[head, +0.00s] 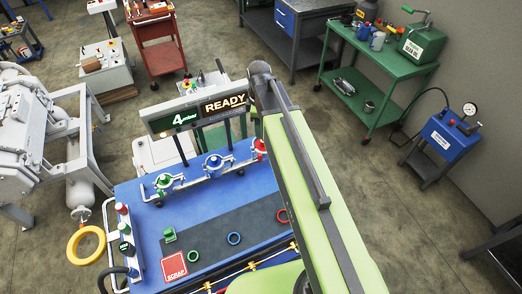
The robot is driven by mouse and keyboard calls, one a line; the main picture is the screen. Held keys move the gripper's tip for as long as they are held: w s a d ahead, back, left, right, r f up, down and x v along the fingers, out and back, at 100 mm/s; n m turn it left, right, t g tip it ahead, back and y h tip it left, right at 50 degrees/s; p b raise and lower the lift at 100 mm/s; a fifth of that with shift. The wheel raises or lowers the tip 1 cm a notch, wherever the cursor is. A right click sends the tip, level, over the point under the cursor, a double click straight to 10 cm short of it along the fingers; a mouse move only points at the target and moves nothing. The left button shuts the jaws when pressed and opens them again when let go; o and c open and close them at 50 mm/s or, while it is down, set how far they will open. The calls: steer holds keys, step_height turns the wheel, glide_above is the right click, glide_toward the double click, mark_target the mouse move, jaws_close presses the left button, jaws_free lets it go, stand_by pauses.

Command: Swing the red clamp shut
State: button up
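A small red part (259,146), which looks like the red clamp, shows at the back right of the blue workbench (150,215). My light green arm crosses just right of it and hides what lies beyond. I cannot tell whether the clamp is open or shut. A blue clamp (213,163) and a green clamp (163,182) stand to its left along the same rail. My gripper does not show; only my arm is seen, rising from the bottom right.
A dark mat on the bench bears a red ring (282,216), a blue ring (234,239) and a green ring (193,256). A red SCRAP box (174,267) is at front left. A READY sign (224,104) stands behind the clamps. A green cart (380,55) is at back right.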

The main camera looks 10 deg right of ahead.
mark_target(260, 154)
step_height(260, 154, down, 17)
steer(key=b, duration=1.6)
steer(key=shift+d, duration=0.1)
steer(key=shift+r, duration=0.2)
jaws_close()
steer(key=shift+w, duration=0.1)
